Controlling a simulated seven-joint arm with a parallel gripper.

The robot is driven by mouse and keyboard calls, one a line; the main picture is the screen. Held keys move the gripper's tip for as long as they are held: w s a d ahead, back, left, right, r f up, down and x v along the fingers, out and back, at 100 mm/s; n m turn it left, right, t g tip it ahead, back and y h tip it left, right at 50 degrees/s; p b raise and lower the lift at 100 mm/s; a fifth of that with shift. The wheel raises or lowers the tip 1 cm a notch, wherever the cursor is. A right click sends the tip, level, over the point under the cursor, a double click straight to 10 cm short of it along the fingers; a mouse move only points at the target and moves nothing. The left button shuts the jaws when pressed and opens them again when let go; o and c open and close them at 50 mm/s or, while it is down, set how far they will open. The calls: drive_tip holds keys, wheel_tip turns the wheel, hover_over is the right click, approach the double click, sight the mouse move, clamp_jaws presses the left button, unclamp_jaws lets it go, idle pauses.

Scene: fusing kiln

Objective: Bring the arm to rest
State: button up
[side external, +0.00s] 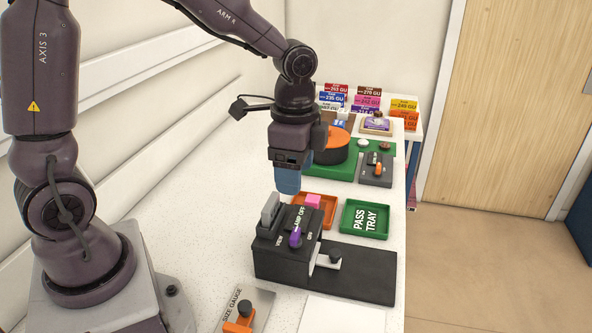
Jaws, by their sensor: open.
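My gripper (287,186) hangs from the arm with its blue fingers pointing down, above the white worktop and just behind the black lamp device. In this view it overlaps the left side of the orange tray (329,222). It is open, and I see nothing held in it. The gap between the fingers is hidden from this side. A pink block (313,201) sits in the orange tray, to the right of the fingers. The green pass tray (384,233) stands farther right and looks empty.
The black lamp device (345,273) with a purple knob (295,238) stands in front of my gripper. A size gauge (262,306) lies at the front. An orange round kiln (332,150) and a grey lever box (376,172) stand behind. Colored labelled boxes (367,99) stand at the back.

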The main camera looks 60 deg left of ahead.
drive_tip(key=s+a+r+n+t, duration=0.2)
drive_tip(key=s+r+n+t, duration=0.3)
drive_tip(key=s+r+n, duration=0.4)
drive_tip(key=s+r, duration=0.2)
drive_tip(key=s, duration=0.2)
drive_tip(key=shift+a+t, duration=0.2)
drive_tip(key=shift+t, duration=0.1)
drive_tip(key=shift+s, duration=0.1)
idle(0.4)
